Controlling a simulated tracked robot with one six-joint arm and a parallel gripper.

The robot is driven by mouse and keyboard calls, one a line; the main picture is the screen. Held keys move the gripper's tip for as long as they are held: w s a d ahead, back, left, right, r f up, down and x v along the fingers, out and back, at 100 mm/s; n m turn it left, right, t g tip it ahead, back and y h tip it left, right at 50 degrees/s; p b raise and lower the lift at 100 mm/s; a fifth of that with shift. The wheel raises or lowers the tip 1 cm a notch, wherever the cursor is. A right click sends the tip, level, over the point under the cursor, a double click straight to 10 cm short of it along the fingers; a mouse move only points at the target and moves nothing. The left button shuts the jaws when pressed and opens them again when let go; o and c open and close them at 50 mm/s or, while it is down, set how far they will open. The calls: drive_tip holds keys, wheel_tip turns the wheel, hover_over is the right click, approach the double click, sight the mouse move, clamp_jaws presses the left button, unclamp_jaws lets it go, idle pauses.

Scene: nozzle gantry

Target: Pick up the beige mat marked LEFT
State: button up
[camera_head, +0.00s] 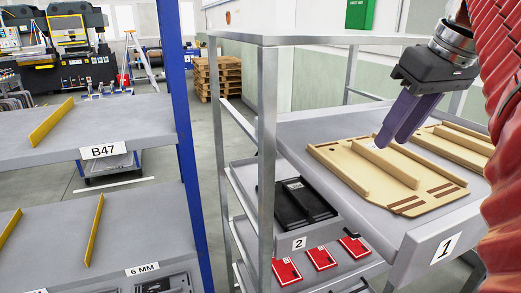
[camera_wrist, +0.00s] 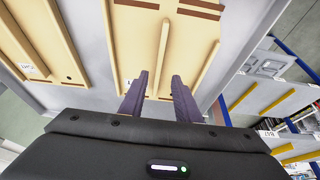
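Two beige mats, each with a raised rib, lie on the top shelf. The nearer mat (camera_head: 350,170) is at the left of the other mat (camera_head: 445,148). In the wrist view the nearer mat (camera_wrist: 195,45) lies under my fingers, with a label partly hidden by the left finger; only its first letter, apparently L, shows. The other mat (camera_wrist: 18,40) is at the left there, with a small label. My gripper (camera_head: 392,145) has purple fingers and is over the nearer mat. In the wrist view the fingers (camera_wrist: 160,77) are apart, the rib showing between them. Contact cannot be told.
The grey top shelf (camera_head: 300,125) carries a "1" sign. A metal post (camera_head: 267,130) stands at its left. Lower shelves hold black trays (camera_head: 303,203) and red plates (camera_head: 321,258). A separate rack marked B47 (camera_head: 70,140) with yellow dividers is further left.

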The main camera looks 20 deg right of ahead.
sight(382, 156)
drive_tip(key=shift+x, duration=2.6)
drive_tip(key=shift+s+d, duration=0.1)
drive_tip(key=shift+d, duration=0.1)
clamp_jaws()
